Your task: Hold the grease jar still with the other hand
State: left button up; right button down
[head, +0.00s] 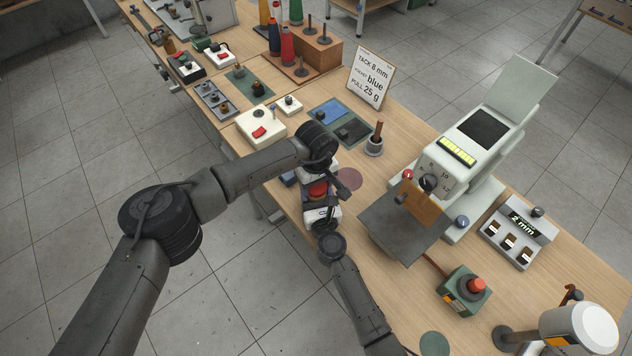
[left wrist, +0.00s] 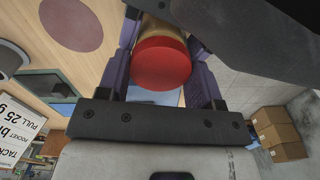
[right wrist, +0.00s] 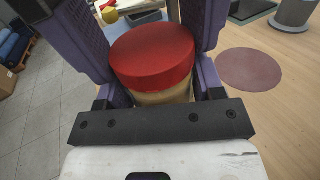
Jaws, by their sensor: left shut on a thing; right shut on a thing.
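The grease jar has a red lid (head: 318,190) and a tan body, and sits between my two grippers near the table's front edge in the head view. In the left wrist view the red lid (left wrist: 161,64) and tan body (left wrist: 160,28) are between the purple fingers of my left gripper (left wrist: 165,50). In the right wrist view the red lid (right wrist: 152,55) and a strip of tan body (right wrist: 162,96) are between the fingers of my right gripper (right wrist: 150,45). Both grippers are shut on the jar. The jar's underside is hidden.
A brown-red round mat (head: 348,179) lies just right of the jar. A white machine (head: 450,150) with a dark plate (head: 400,222) stands further right. A dark cup with a brown handle (head: 374,146) and blue and dark pads (head: 352,132) lie behind. A sign (head: 370,78) stands farther back.

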pick_arm(q)
jog(key=n, duration=0.4)
jog(key=shift+d+r+n, duration=0.1)
jog(key=shift+d+n, duration=0.05)
jog(key=shift+n, duration=0.15)
jog(key=o, duration=0.8)
jog(key=shift+c, duration=0.2)
jog(key=shift+o, duration=1.3)
